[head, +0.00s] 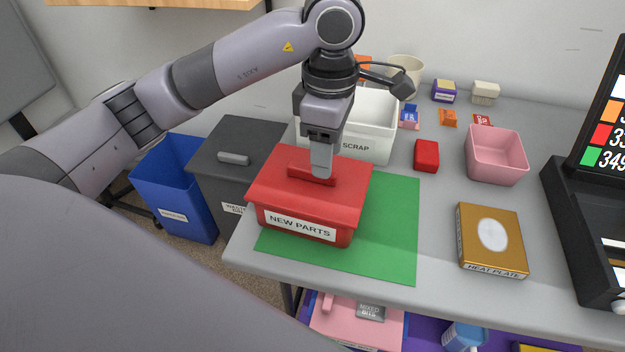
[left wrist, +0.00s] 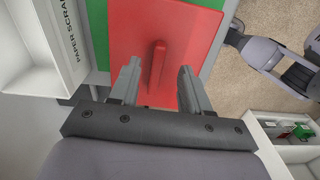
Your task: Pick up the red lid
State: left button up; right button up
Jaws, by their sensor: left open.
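The red lid (head: 342,176) sits on the red box labelled NEW PARTS (head: 300,227), on a green mat (head: 393,232) near the table's front edge. A raised bar handle (head: 300,170) runs across the lid's top. My left gripper (head: 321,172) points down at the handle from above. In the left wrist view the open left gripper (left wrist: 160,82) has one finger on each side of the handle (left wrist: 157,65), with gaps between, over the red lid (left wrist: 190,40). Whether the fingers touch the lid is unclear. My right gripper is not in view.
A white SCRAP bin (head: 375,135) stands just behind the red box. A grey bin (head: 240,140) and a blue bin (head: 175,185) stand to the left. A red block (head: 426,156), a pink container (head: 495,155) and a heat plate box (head: 491,240) lie to the right.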

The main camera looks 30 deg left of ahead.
pick_arm(q)
jog(key=shift+a+f, duration=0.15)
jog(key=shift+f, duration=1.75)
jog(key=shift+w, duration=0.1)
grip_shut()
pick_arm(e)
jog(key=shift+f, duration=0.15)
pick_arm(q)
jog(key=shift+r, duration=0.2)
jog(key=shift+r, duration=0.25)
notch_tip(320, 180, up, 19)
jog(key=p, duration=0.4)
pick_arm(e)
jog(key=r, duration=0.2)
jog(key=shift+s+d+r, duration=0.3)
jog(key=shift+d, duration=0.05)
